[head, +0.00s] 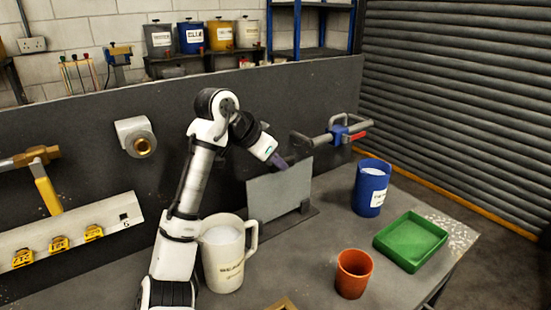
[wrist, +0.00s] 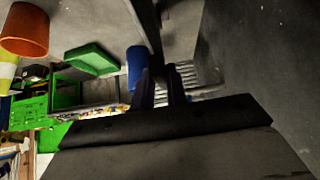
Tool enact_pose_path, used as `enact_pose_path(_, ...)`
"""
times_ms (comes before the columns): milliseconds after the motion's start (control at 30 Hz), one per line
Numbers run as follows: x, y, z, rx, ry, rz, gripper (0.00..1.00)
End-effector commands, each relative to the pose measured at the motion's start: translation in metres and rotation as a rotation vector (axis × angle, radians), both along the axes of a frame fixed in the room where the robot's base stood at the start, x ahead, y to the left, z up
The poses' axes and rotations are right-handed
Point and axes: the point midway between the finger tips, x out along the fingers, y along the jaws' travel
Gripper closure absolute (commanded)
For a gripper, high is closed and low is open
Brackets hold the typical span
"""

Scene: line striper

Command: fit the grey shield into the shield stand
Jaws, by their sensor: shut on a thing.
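The grey shield (head: 277,192), a flat upright plate, stands in the middle of the bench in the head view. My gripper (head: 281,162) is shut on its top edge. In the wrist view my gripper (wrist: 160,95) shows with its fingers close together, and a dark thin strip beyond them seems to be the shield edge-on. The shield stand (head: 307,209) is a dark base with a short upright, at the lower right of the shield. The shield hides part of it. I cannot tell whether the shield's lower edge sits in the stand or just above it.
A white jug (head: 223,255) stands close to my arm. A blue jug (head: 371,188), a green tray (head: 411,241) and an orange cup (head: 353,273) stand to the right. A dark back panel (head: 75,132) with valves runs behind the bench. Bench between shield and cup is clear.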

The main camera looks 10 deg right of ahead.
Motion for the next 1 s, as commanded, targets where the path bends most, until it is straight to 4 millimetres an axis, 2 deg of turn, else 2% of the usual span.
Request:
enact_pose_path(700,0.000,0.000,-0.018,-0.001,-0.001,-0.001,1.00)
enact_pose_path(1000,0.000,0.000,-0.018,-0.001,-0.001,-0.001,1.00)
